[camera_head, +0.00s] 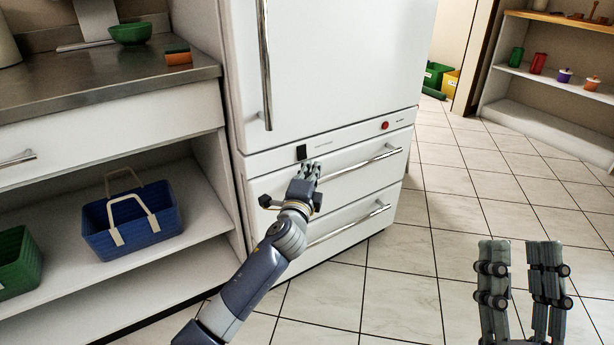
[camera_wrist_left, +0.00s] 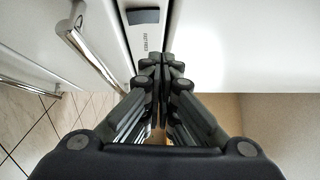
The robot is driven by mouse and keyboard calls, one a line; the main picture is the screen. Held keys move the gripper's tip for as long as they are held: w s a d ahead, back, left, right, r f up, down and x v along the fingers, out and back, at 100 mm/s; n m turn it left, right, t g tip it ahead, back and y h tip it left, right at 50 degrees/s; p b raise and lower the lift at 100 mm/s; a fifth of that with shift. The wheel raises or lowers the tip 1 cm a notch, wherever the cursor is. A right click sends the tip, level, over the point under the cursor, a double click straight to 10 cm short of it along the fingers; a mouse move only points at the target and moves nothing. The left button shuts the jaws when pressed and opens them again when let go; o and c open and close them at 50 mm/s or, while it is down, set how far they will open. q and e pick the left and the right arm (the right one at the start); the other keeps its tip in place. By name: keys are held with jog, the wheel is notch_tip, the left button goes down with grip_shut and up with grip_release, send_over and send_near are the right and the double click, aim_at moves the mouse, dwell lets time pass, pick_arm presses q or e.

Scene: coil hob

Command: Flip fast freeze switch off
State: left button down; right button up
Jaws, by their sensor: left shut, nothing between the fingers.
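The fast freeze switch is a small black rocker (camera_head: 301,152) on the strip between the white fridge's upper door and its drawers. It also shows in the left wrist view as a dark rectangle (camera_wrist_left: 144,16), above the fingertips. My left gripper (camera_head: 308,168) is shut and empty, just below and in front of the switch, apart from it in the wrist view. It also shows in the left wrist view (camera_wrist_left: 162,58). My right gripper (camera_head: 521,243) is open and empty at the lower right, over the floor.
A red round knob (camera_head: 385,125) sits further right on the strip. Drawer handles (camera_head: 352,163) stick out below. A blue basket (camera_head: 133,224) stands on the shelf at left. An open shelf (camera_head: 540,85) stands at the far right. The tiled floor between is clear.

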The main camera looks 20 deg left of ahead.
pick_arm(q)
jog(key=shift+s+d+r+p, duration=0.15)
jog(key=shift+s+p, duration=0.2)
jog(key=shift+s, duration=0.9)
jog(key=shift+s+d+r+p, duration=0.15)
jog(key=shift+s+p, duration=0.15)
jog(key=shift+s, duration=0.95)
pick_arm(e)
jog(key=w+f+g+h, duration=0.1)
jog(key=w+f+g, duration=0.3)
jog(key=f, duration=0.2)
jog(key=shift+f, duration=0.15)
pick_arm(q)
jog(key=shift+f, duration=0.1)
pick_arm(e)
jog(key=shift+a, duration=0.1)
